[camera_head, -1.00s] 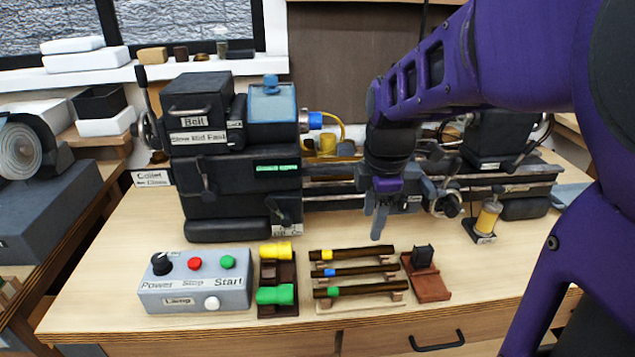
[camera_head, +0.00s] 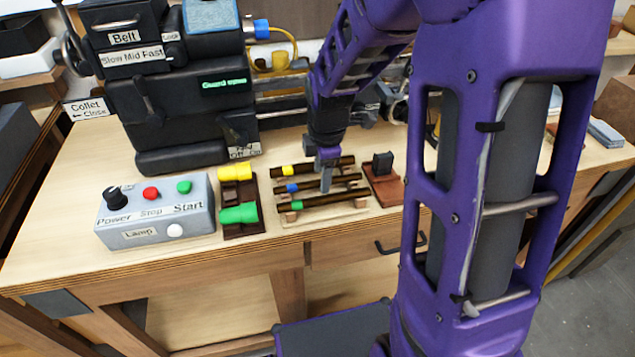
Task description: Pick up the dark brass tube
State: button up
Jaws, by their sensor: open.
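Three dark brown tubes lie parallel, running left to right, on a small wooden rack on the bench. One has a yellow band (camera_head: 343,161), the middle one a blue band (camera_head: 308,186), and the nearest one a green band (camera_head: 336,198). I cannot tell from colour which is the dark brass one. My gripper (camera_head: 326,182) points down over the middle of the rack, its fingers at the blue-banded tube and hiding part of it. It is open, and the small gap between finger and tube cannot be judged.
A dark block on a reddish-brown base (camera_head: 388,188) stands close right of the rack. A holder with yellow and green pieces (camera_head: 240,199) is to its left, then the grey control box (camera_head: 155,212). The black lathe (camera_head: 185,110) stands behind. The bench's front edge is near.

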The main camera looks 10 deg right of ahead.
jog(key=shift+w+f, duration=0.15)
jog(key=shift+f, duration=0.45)
grip_shut()
jog(key=shift+r, duration=0.15)
